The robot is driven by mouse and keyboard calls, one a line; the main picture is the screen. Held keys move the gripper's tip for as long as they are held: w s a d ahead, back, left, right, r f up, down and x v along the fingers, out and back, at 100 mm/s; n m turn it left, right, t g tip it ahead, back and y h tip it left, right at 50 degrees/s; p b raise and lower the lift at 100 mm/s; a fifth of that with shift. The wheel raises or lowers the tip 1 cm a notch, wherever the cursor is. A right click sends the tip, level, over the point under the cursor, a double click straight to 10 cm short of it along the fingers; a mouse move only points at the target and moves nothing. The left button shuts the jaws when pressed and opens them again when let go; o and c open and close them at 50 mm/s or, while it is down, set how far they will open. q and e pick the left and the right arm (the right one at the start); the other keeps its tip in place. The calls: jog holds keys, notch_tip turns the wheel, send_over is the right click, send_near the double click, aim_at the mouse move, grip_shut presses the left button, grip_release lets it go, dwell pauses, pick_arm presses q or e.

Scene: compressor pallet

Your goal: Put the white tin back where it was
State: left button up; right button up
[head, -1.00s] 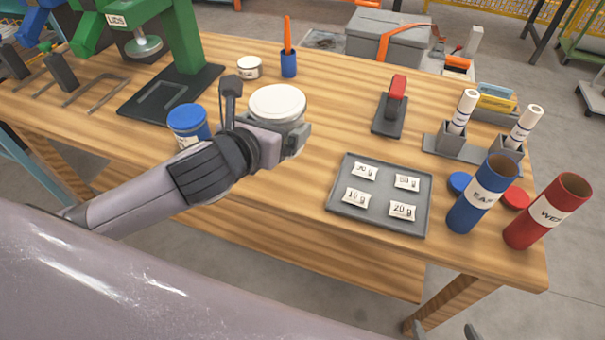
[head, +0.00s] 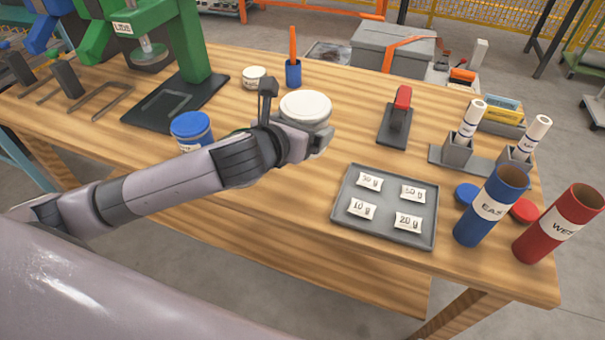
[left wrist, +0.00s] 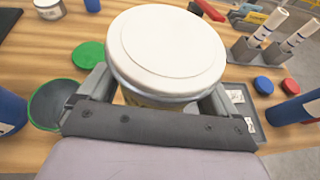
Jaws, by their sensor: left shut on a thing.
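The white-lidded tin (head: 306,107) is in my left gripper (head: 304,135), above the middle of the wooden table (head: 290,215). In the left wrist view the tin (left wrist: 167,50) fills the upper middle, with the gripper's fingers (left wrist: 155,98) closed on both sides of it. Its lid is on and it looks about upright. The exact gap below it to the table is hard to tell. My right gripper is not in view.
A blue-lidded tin (head: 191,130) stands left of my forearm. A green lid (left wrist: 90,54) and an open green-rimmed container (left wrist: 58,103) show below in the wrist view. A small white jar (head: 254,77), red stapler-like tool (head: 401,105), grey tray (head: 388,222) and blue tube (head: 490,207) stand around.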

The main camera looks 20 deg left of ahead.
pick_arm(q)
notch_tip(320, 180, down, 12)
jog(key=shift+f+b, duration=0.1)
jog(key=shift+b, duration=0.85)
jog(key=o, duration=0.7)
jog(key=shift+f, duration=0.1)
jog(key=shift+c, duration=0.2)
jog(key=shift+o, duration=0.4)
